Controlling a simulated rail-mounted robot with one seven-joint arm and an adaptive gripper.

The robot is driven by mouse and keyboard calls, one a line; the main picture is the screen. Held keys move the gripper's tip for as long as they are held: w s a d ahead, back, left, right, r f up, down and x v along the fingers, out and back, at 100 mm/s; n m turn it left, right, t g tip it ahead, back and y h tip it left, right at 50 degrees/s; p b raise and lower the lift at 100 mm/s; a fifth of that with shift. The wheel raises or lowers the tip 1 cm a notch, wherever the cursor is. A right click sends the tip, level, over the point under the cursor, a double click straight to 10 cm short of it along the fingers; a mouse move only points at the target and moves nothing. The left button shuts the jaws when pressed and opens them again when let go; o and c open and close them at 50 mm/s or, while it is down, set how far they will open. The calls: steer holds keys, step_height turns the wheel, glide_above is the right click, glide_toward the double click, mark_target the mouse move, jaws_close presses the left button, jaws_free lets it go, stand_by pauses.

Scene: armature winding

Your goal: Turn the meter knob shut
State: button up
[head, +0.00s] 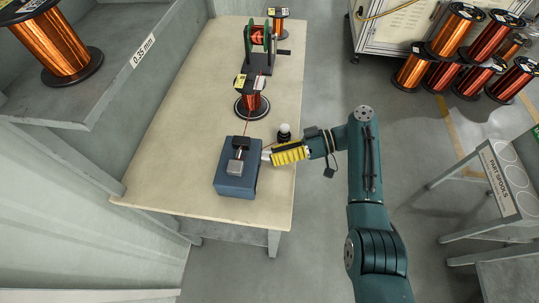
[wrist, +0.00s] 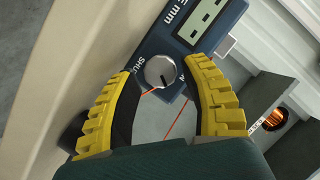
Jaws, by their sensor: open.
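The meter is a blue box (head: 235,182) on the near part of the bench in the head view. In the wrist view its blue face (wrist: 170,45) shows a grey display and lettering that reads in part "SHU". The round silver meter knob (wrist: 160,71) has a dark pointer mark; the knob is not distinct in the head view. My gripper (head: 266,156) is at the right side of the meter. In the wrist view my gripper (wrist: 162,69) is open, with its yellow-padded fingers on either side of the knob and gaps between. I cannot tell its depth to the knob.
An orange-red wire runs from a copper spool (head: 251,104) to the meter. A dark round-topped object (head: 284,131) stands just behind my gripper. A green-framed winder (head: 259,45) is further back. The bench's (head: 165,165) left side is clear.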

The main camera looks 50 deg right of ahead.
steer(key=v, duration=1)
steer(key=shift+a, duration=0.1)
